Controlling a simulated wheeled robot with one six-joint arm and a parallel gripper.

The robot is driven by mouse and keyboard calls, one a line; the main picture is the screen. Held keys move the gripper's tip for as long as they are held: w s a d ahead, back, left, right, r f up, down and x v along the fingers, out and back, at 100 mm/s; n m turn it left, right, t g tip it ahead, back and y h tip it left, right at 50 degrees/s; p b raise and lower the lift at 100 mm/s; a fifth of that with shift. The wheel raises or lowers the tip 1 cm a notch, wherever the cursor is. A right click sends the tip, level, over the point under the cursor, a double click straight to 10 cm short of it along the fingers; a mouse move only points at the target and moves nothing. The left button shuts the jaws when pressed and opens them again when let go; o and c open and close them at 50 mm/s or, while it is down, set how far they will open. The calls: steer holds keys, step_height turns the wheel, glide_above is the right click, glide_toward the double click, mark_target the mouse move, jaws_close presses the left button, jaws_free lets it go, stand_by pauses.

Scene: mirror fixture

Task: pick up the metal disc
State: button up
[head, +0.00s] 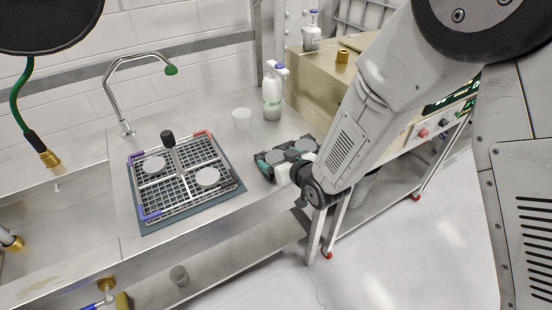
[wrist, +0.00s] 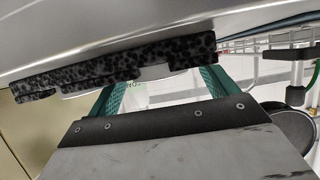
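Two round pale grey discs lie on a gridded rack (head: 182,200) on the steel counter, one disc (head: 208,177) at the right and one disc (head: 154,163) at the back left. Further grey discs, one of them here (head: 276,157), appear to sit in a dark fixture (head: 290,150) by the counter's right edge. My gripper (head: 268,162) is beside this fixture, its teal fingers partly hidden by the wrist. In the wrist view the teal fingers stand apart (wrist: 152,88). Speckled black foam (wrist: 110,65) and thin pale disc edges (wrist: 155,72) cross between them; I cannot tell whether they touch.
A white cup (head: 242,119) and a bottle (head: 273,92) stand behind the fixture. A faucet (head: 128,95) is at the back left. A large metal box (head: 325,75) stands at the right.

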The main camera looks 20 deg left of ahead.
steer(key=c, duration=1.1)
